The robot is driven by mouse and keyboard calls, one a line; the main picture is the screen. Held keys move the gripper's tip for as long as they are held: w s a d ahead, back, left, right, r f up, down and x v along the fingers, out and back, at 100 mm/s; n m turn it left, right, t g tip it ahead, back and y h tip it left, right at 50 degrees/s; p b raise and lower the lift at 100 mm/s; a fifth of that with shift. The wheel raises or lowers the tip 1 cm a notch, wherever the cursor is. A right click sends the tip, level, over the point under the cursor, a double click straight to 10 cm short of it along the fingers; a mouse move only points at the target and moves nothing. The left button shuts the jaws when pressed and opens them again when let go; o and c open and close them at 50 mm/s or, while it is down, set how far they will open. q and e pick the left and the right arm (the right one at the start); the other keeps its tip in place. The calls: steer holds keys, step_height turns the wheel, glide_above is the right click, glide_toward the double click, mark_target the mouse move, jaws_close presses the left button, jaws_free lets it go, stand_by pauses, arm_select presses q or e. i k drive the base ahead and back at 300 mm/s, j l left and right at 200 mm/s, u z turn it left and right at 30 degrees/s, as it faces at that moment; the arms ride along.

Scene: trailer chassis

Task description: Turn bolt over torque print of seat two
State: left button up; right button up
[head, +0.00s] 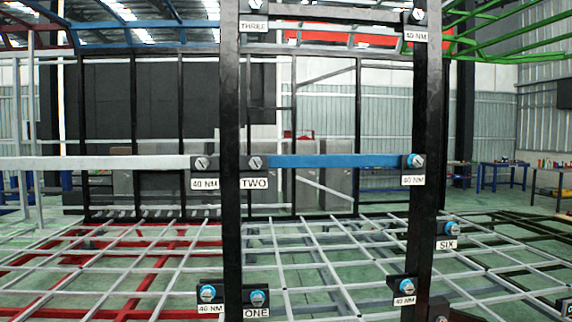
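The label TWO (254,184) is on the left black post in the head view, with a grey bolt head (255,163) just above it. To its left is a 40 NM print (204,184) under another grey bolt head (202,163). A blue bar (335,161) runs right from the TWO bolt to the right post. The bolts' exact turn angles are too small to tell. Neither gripper is in view.
Blue-ringed bolts sit above label ONE (256,313) and label SIX (446,244). Label THREE (254,26) is at the top. Two black posts, left (231,120) and right (427,110), stand close in front. A grey lattice (320,240) spreads low behind them.

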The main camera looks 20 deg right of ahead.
mark_target(414, 161)
steer(key=z, duration=1.4)
